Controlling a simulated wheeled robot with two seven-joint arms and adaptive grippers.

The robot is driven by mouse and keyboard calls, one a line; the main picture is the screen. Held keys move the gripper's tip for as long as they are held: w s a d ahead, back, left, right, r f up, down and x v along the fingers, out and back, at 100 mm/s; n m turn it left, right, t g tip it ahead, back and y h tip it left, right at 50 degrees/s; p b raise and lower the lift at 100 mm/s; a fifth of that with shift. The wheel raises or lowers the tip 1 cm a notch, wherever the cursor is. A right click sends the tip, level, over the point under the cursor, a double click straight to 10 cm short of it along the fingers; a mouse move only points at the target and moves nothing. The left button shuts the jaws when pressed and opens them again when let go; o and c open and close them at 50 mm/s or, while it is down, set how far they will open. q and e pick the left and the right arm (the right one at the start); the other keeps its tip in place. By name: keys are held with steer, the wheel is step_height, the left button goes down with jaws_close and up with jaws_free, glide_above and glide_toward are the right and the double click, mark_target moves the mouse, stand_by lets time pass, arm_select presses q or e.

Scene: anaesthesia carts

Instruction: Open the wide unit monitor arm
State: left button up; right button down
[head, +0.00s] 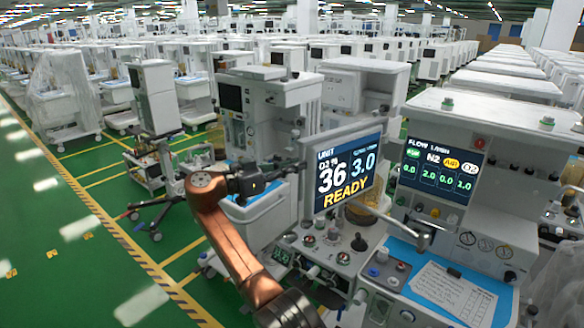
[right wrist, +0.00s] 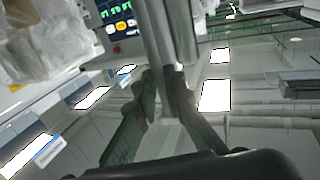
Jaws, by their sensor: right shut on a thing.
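The monitor (head: 345,172) shows "UNIT 36 3.0 READY" and stands at an angle in the middle of the head view. A grey monitor arm (head: 395,219) runs from behind it toward the wide white unit (head: 490,130) on the right. My right gripper (head: 296,169) is at the monitor's left edge and is shut on it. In the right wrist view, the two fingers of my right gripper (right wrist: 165,90) close from both sides on a long grey edge (right wrist: 158,45). The joint behind the monitor is hidden. My left gripper is not in view.
The wide unit has a flow display (head: 438,170) and a blue worktop with a paper sheet (head: 453,291). Knobs and gauges (head: 320,245) lie below the monitor. Another white cart (head: 265,100) stands close behind. Green floor (head: 60,235) is free on the left.

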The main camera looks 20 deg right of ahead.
steer(key=shift+w+d, duration=0.15)
steer(key=shift+d, duration=0.15)
